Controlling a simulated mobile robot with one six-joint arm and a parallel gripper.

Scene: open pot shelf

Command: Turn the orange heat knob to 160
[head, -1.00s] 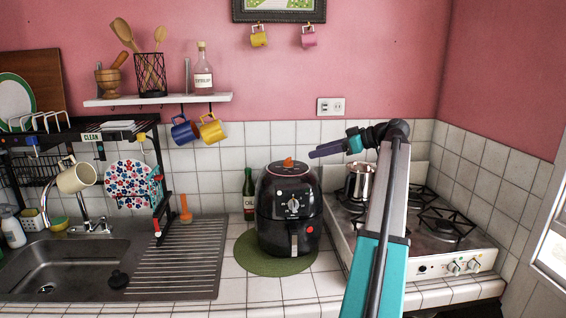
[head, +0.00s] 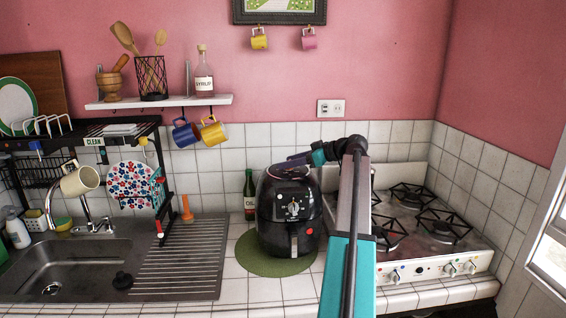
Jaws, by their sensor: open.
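The black air fryer (head: 285,222) stands upright on a round green mat (head: 244,254) on the tiled counter. A pale dial (head: 293,208) with markings around it is on its front, too small to read. My gripper (head: 293,158) is open at the top of the air fryer, pointing left. The orange heat knob on the lid is hidden at or behind the gripper. I cannot tell whether the fingers are around the knob or touching it.
A green bottle (head: 249,195) stands behind the air fryer on the left. The sink (head: 72,262) and ribbed drainboard (head: 180,265) lie left. The gas stove (head: 440,225) is on the right. Mugs (head: 213,132) hang under the shelf (head: 158,102).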

